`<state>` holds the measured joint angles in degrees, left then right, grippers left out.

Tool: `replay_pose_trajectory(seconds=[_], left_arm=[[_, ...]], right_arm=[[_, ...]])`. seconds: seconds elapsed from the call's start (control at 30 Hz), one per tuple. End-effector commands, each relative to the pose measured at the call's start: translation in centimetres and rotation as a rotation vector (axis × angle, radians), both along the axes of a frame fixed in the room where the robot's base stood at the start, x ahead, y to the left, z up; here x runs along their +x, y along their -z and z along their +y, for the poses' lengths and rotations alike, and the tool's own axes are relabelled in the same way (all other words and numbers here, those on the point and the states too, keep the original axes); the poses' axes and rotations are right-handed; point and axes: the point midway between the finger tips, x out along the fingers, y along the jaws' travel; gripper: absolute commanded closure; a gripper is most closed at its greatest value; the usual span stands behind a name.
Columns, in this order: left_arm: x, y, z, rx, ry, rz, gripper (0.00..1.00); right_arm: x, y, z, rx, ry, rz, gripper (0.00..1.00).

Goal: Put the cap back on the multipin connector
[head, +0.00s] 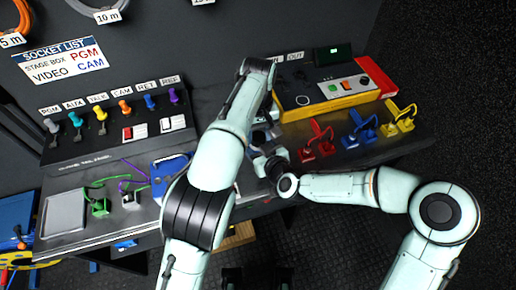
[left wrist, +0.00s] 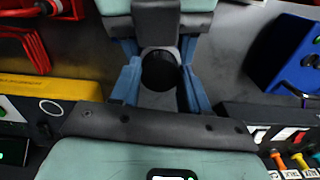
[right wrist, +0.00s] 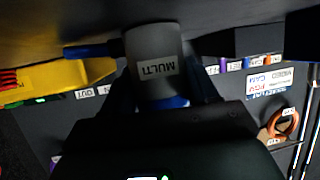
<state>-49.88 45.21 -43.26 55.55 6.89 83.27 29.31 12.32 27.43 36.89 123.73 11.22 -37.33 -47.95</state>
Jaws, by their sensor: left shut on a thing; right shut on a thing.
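My left gripper (left wrist: 160,88) is shut on a dark round cap (left wrist: 160,70) between its blue fingers. My right gripper (right wrist: 165,95) is shut on the grey cylindrical multipin connector, whose "MULTI" label shows upside down in the right wrist view (right wrist: 155,55). In the left wrist view, the two grippers face each other closely, and the connector's grey body (left wrist: 159,36) shows between the right fingers. The cap is at the connector's end; I cannot tell whether it is seated. In the head view, my left arm and hands hide most of both parts.
A yellow-edged control box (head: 325,100) stands behind. A blue box (head: 170,170) and a socket panel (head: 105,140) are to the left.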

Motion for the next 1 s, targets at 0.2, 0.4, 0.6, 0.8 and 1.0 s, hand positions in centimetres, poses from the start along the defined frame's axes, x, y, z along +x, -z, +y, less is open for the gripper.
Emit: replay_pose_trajectory(seconds=[0.2, 0.4, 0.6, 0.8, 1.0], left_arm=[[0.0, 0.0, 0.0, 0.000, -0.001, 0.000, 0.35], [0.0, 0.0, 0.0, -0.001, -0.001, 0.000, 0.25], [0.1, -0.5, 0.0, -0.002, -0.001, -0.001, 0.25], [0.1, -3.4, 0.0, -0.002, -0.001, -0.005, 0.25], [0.1, -6.0, 0.0, -0.001, -0.002, -0.003, 0.25]], right_arm=[[0.0, -0.1, 0.0, 0.000, 0.000, -0.002, 1.00], [0.0, -0.1, 0.0, 0.000, 0.000, -0.002, 1.00], [0.0, -0.1, 0.0, 0.000, 0.000, -0.002, 1.00], [0.0, -0.1, 0.0, 0.000, 0.000, -0.002, 1.00], [0.0, -0.1, 0.0, 0.000, 0.000, -0.002, 1.00]])
